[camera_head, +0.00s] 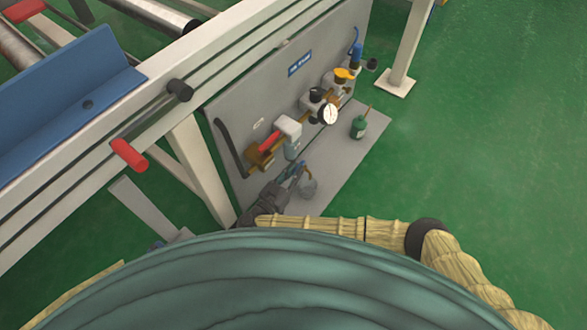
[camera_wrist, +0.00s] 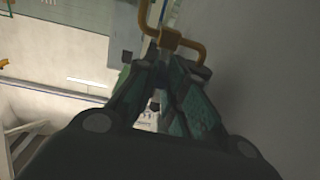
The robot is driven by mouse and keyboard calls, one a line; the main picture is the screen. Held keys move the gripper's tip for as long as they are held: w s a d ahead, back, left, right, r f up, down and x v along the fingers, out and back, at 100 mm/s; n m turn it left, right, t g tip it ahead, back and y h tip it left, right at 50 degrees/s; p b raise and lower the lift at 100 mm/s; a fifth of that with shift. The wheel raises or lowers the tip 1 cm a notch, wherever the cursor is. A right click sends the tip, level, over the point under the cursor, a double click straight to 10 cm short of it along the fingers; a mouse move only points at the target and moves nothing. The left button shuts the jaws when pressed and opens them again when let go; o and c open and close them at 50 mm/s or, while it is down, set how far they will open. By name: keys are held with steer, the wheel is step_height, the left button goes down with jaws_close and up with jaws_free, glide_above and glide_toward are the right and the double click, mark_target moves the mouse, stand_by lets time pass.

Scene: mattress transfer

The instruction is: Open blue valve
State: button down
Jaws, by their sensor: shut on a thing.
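In the head view, a grey panel (camera_head: 225,115) carries brass and grey pneumatic fittings. In the wrist view, my dark green fingers (camera_wrist: 164,82) are closed together just below a brass-coloured bent pipe (camera_wrist: 172,40). A thin blue strip shows beside that pipe. My fingers hide most of what they hold, and the handle's angle cannot be told.
A red valve handle (camera_head: 270,142), a white gauge (camera_head: 329,114), a yellow-topped fitting (camera_head: 344,75) and another blue-topped fitting (camera_head: 356,52) line the panel. A green bottle (camera_head: 358,128) stands on the plate. A white frame beam (camera_head: 200,175) is close on the left. Green floor is free on the right.

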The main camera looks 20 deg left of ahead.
mark_target(304, 163)
steer(key=shift+d+r+n+y+p, duration=0.1)
steer(key=shift+r+n+y+p, duration=0.3)
steer(key=shift+p, duration=1.3)
steer(key=shift+d+n+t+y+p, duration=0.2)
steer(key=shift+n+t+y+p, duration=0.15)
steer(key=shift+y+p, duration=0.4)
steer(key=shift+s+d+n+y+p, duration=0.1)
steer(key=shift+n+y+p, duration=0.2)
steer(key=shift+p, duration=0.75)
steer(key=shift+w+d+f+n+g+y+p, duration=0.2)
steer(key=shift+w+d+n+g+y, duration=0.55)
steer(key=shift+n+g+y, duration=1.7)
steer(key=shift+w+d+f+n+g+y+p, duration=0.1)
steer(key=shift+w+d+n+g+y+p, duration=0.2)
steer(key=shift+d+n+g+y, duration=2)
steer(key=shift+w+a+f+n+g+y+p, duration=0.35)
steer(key=shift+n+g+y, duration=0.75)
steer(key=shift+n+y, duration=2.8)
steer(key=shift+w+r+m+y, duration=0.15)
steer(key=shift+m+y, duration=0.3)
steer(key=shift+y, duration=0.05)
steer(key=shift+w+r+m+y, duration=0.1)
steer(key=shift+w+m+y, duration=0.05)
steer(key=shift+m+y, duration=0.35)
